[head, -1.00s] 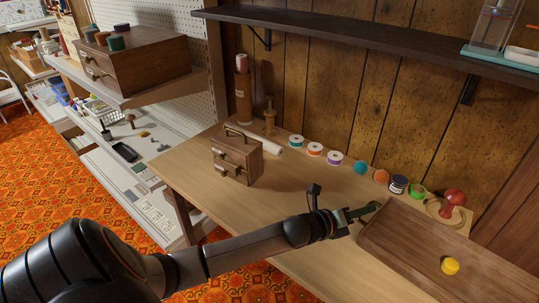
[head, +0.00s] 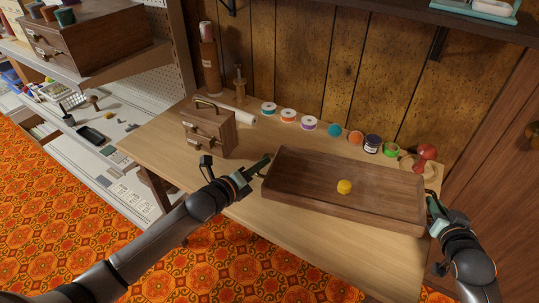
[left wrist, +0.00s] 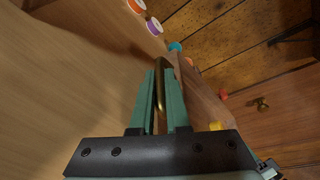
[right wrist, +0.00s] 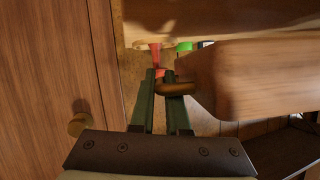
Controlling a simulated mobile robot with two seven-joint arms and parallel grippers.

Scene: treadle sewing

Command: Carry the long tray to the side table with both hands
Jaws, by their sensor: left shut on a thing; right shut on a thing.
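The long tray (head: 310,198) is dark brown wood with a low rim and lies across the right half of the work table in the head view. A small yellow round piece (head: 344,187) sits in it. My left gripper (head: 264,164) is shut on the brass handle (left wrist: 160,85) at the tray's left end. My right gripper (head: 432,200) is at the tray's right end, shut on the other brass handle (right wrist: 176,88). The tray looks about level. I cannot tell whether its underside touches the table.
The wooden table (head: 160,130) is bare at its front left. A small drawer box (head: 208,132) stands left of the tray. Several spools and jars (head: 309,123) line the back, with a red knobbed thing (head: 426,152) behind the tray's right end. A dark shelf (head: 490,30) hangs above.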

